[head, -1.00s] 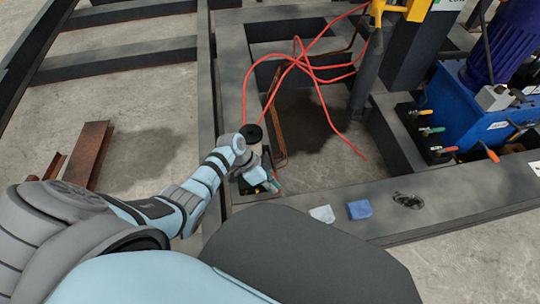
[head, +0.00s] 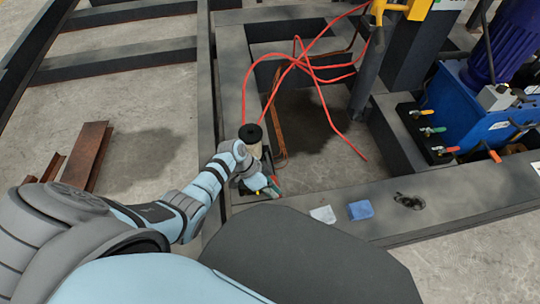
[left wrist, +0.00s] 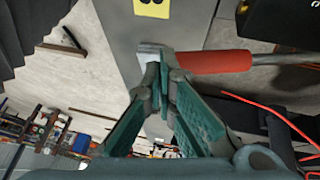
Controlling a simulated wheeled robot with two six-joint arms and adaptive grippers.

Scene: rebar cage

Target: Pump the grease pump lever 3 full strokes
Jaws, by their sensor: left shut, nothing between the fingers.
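The grease pump (head: 252,136) stands on the near-left beam of the dark steel frame in the head view, with a black cap on a pale cylinder. My left gripper (head: 266,184) is low beside it, partly hidden by my own wrist. In the left wrist view, a red lever grip (left wrist: 215,62) on a grey rod lies across the upper right. The teal fingers of my left gripper (left wrist: 160,62) are closed together at the left end of this grip, with nothing between them. I cannot tell whether they touch it. My right gripper is not in view.
Red hoses (head: 300,62) loop over the frame opening behind the pump. A white cloth (head: 322,214) and a blue block (head: 360,209) lie on the near beam. A blue hydraulic unit (head: 465,112) with valve levers stands at the right. Rusty steel sections (head: 88,150) lie on the floor left.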

